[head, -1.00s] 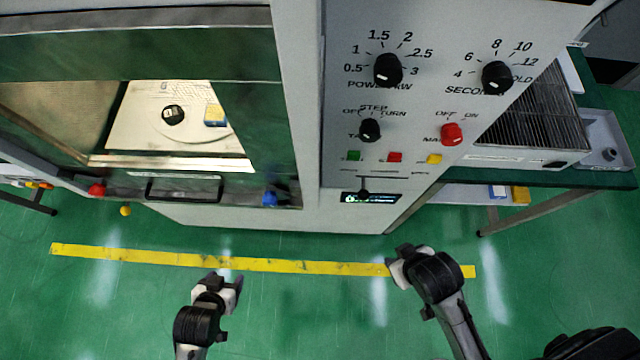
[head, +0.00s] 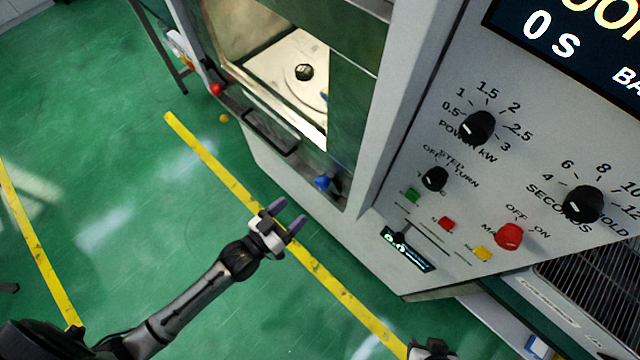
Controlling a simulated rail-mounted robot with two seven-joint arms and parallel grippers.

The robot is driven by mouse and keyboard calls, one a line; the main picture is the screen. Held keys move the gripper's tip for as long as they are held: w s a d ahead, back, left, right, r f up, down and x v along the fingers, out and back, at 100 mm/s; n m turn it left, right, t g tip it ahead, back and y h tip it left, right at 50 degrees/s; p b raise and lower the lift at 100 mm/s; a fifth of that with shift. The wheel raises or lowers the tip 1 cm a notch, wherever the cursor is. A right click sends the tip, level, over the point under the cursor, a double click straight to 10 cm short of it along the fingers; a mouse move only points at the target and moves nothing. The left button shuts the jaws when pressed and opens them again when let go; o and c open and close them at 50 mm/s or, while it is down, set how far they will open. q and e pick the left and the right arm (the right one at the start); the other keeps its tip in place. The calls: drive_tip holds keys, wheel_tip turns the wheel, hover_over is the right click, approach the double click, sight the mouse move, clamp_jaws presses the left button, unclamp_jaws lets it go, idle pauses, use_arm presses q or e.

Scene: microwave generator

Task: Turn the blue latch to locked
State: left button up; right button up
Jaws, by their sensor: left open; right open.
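The blue latch (head: 323,183) is a small blue knob at the lower right corner of the microwave door (head: 357,95), on the front of the cabinet. My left gripper (head: 287,214) is open and empty, with its two fingers pointing up and right. It appears below and left of the latch and apart from it. My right gripper (head: 430,348) is only partly in view at the bottom edge, below the control panel, and its fingers cannot be made out clearly.
A red knob (head: 216,89) sits at the door's lower left, with a black door handle (head: 270,134) between it and the latch. The control panel (head: 450,210) with knobs and buttons is to the right. Green floor lies open at left.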

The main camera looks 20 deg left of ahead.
sight(319, 186)
use_arm(q)
drive_tip(key=b+x, duration=0.1)
drive_tip(key=x, duration=0.8)
drive_tip(key=shift+x, duration=0.95)
drive_tip(key=shift+c, duration=0.4)
drive_tip(key=c, duration=0.9)
drive_tip(key=shift+o, duration=0.2)
